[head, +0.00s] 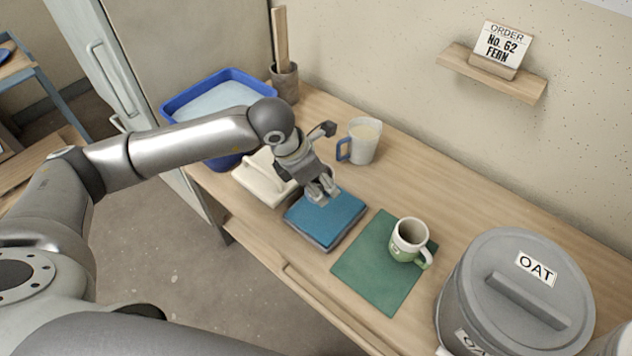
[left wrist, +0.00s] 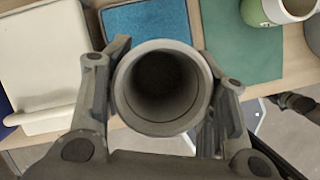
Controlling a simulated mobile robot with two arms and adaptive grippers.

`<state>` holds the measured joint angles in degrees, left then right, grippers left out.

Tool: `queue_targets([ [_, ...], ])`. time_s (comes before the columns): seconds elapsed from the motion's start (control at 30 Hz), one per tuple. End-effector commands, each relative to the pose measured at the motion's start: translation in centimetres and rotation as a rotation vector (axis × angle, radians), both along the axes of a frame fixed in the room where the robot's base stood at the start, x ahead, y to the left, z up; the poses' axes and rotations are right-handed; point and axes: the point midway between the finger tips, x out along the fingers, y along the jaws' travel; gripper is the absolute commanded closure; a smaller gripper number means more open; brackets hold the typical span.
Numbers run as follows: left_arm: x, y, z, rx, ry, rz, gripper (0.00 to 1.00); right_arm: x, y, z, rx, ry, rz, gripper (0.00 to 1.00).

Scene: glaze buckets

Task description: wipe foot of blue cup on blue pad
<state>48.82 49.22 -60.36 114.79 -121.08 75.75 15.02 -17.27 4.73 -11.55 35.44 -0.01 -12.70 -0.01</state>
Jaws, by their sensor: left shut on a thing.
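The blue pad (head: 338,217) lies in a grey tray near the table's front edge; it also shows at the top of the left wrist view (left wrist: 147,22). My left gripper (head: 322,190) is over the pad's back part. In the left wrist view its fingers are shut on the sides of a round grey cup (left wrist: 124,105), whose open mouth faces the camera. I see no blue on the part of the cup that shows. Its foot is hidden, so I cannot tell whether it touches the pad.
A cream block with a bar handle (head: 251,186) and a blue tub (head: 176,105) are left of the pad. A blue-handled mug (head: 364,148) stands behind it. Right are a green mat (head: 368,275) with a green-and-white mug (head: 404,243), and a grey OAT bucket (head: 470,275).

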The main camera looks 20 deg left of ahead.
Motion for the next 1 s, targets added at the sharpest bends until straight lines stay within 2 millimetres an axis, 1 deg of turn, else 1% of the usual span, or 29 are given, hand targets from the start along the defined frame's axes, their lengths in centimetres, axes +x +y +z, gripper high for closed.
queue_targets([
  [0.03,0.3,-0.3,-0.2,0.0,0.009,-0.046,0.77,-0.1,0.1,0.7,0.001,0.001,0.0,0.65],
  [0.2,1.6,-0.8,-1.1,0.001,0.009,-0.216,0.77,-0.2,0.2,1.8,0.003,0.002,-0.001,0.65],
  [0.33,2.1,-1.0,-1.9,-0.005,0.007,-0.318,0.77,-0.1,0.4,2.4,0.004,0.001,-0.001,0.65],
  [0.5,2.4,-1.1,-2.6,-0.015,0.005,-0.397,0.77,0.0,0.5,2.8,0.005,-0.001,-0.002,0.65],
  [0.63,2.4,-1.1,-3.1,-0.017,0.003,-0.42,0.77,0.0,0.5,2.7,0.006,-0.002,-0.003,0.65],
  [0.77,2.4,-1.1,-3.9,-0.016,0.003,-0.421,0.77,0.2,0.4,2.2,0.005,-0.004,-0.003,0.65],
  [1.0,2.4,-1.1,-6.4,-0.018,0.003,-0.421,0.77,0.3,0.4,0.7,0.005,-0.006,-0.005,0.65],
])
